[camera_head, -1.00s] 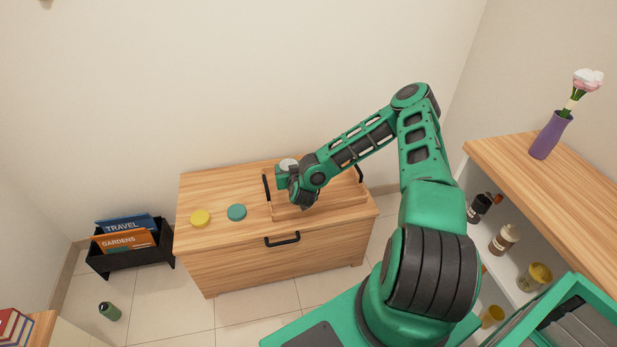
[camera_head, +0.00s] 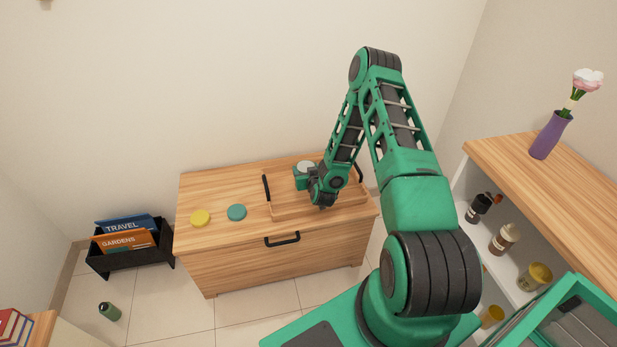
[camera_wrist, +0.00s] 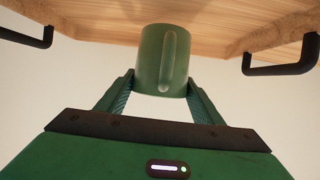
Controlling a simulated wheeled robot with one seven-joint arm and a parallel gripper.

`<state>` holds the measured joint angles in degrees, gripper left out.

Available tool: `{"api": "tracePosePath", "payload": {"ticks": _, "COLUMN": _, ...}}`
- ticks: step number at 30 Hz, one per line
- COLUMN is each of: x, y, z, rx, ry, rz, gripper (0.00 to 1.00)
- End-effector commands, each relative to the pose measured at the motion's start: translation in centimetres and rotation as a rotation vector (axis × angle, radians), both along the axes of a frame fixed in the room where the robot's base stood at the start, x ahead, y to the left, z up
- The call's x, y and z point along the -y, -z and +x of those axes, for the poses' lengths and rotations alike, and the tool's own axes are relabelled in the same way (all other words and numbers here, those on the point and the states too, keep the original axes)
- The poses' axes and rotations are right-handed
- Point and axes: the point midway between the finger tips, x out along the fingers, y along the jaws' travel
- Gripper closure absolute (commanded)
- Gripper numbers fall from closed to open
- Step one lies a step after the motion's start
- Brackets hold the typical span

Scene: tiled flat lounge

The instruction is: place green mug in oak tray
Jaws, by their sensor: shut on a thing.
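The green mug (camera_wrist: 160,62) is between the two fingers of my gripper (camera_wrist: 162,95) in the wrist view, with its handle facing the camera. My gripper is shut on it. The oak tray (camera_head: 290,213), a shallow wooden tray with black handles, sits on the right part of the wooden chest. Its wood (camera_wrist: 225,25) and both handles also show in the wrist view, behind the mug. In the head view my gripper is over the tray, and the arm hides the mug. I cannot tell whether the mug touches the tray.
A yellow disc (camera_head: 200,218) and a teal disc (camera_head: 236,212) lie left of the tray on the chest (camera_head: 235,265). A shelf unit (camera_head: 540,165) with a purple vase (camera_head: 549,136) and jars stands at right. A black book rack (camera_head: 135,257) and green bottle (camera_head: 109,311) are on the floor.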

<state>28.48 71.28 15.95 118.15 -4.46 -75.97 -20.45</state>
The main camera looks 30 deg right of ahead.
Motion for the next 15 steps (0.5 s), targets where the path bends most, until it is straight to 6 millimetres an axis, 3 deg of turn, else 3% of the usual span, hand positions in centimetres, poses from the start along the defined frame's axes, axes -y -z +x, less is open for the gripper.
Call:
{"api": "tracePosePath", "payload": {"ticks": 9, "x": -0.1, "y": 3.8, "z": -0.1, "rx": -0.003, "ry": -0.001, "rz": 0.001, "gripper": 0.7}}
{"api": "tracePosePath", "payload": {"ticks": 15, "x": -0.1, "y": 4.0, "z": 0.0, "rx": -0.001, "ry": 0.0, "rz": 0.0, "gripper": 0.7}}
